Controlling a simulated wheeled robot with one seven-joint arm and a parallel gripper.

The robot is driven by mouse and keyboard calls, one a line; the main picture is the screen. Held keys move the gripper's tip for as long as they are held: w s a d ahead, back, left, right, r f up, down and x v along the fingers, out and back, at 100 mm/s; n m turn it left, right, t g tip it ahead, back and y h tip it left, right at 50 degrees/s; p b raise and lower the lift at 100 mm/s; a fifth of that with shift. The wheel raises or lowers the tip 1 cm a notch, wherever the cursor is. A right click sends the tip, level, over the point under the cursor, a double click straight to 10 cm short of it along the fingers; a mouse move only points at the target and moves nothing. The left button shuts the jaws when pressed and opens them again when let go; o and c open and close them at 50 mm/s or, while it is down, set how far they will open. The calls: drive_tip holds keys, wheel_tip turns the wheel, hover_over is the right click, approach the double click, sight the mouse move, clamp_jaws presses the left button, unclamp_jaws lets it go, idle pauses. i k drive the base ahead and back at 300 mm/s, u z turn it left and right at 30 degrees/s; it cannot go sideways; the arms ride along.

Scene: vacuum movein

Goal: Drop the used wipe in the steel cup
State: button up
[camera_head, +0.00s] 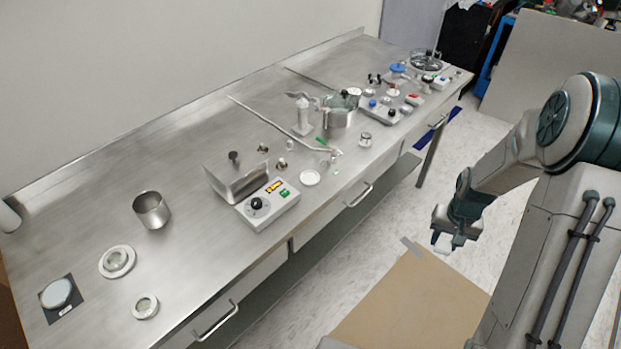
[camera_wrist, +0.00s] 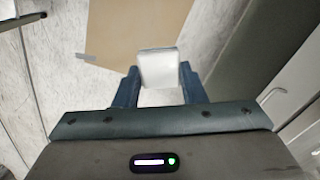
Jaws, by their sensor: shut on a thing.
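My gripper (camera_head: 453,236) hangs over the floor in front of the bench, at the right of the head view. It is shut on a white folded wipe (camera_wrist: 158,70), which sits between the two fingers in the wrist view. The wipe (camera_head: 443,244) also shows as a small pale patch below the fingers in the head view. An empty-looking steel cup (camera_head: 151,211) stands upright on the left part of the steel bench, far from my gripper. The cup is out of the wrist view.
The steel bench (camera_head: 95,205) runs diagonally. Near the cup are round glass dishes (camera_head: 117,262) and a dark pad with a white disc (camera_head: 57,294). A metal box with a control panel (camera_head: 268,203) stands right of the cup. A steel pot (camera_head: 340,113) and smaller items crowd farther back.

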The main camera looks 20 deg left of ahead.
sight(157, 219)
drive_tip(key=u, duration=1.45)
